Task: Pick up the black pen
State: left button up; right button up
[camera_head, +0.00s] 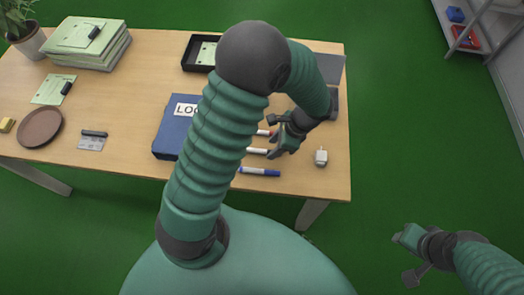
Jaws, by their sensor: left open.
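Several slim pens or markers lie in a column on the wooden table, partly behind my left arm. One is white with a dark end (257,151), between a red-ended marker (264,132) and a blue-ended marker (260,171). The dark-ended one looks like the black pen. My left gripper (276,138) is open and empty, just right of and over the right ends of the red and dark-ended markers; I cannot tell if it touches them. My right gripper (405,250) hangs off the table at lower right, with nothing seen in it; its jaw state is unclear.
A blue binder (170,128) lies left of the markers, partly hidden by my arm. A small white item (321,157) is to the right.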

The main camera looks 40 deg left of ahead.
aim_at(262, 151)
pick_arm(q)
jog(key=x, duration=0.2)
jog(key=shift+a+f, duration=0.1)
jog(key=shift+f, duration=0.15)
grip_shut()
jog(key=shift+r, duration=0.1)
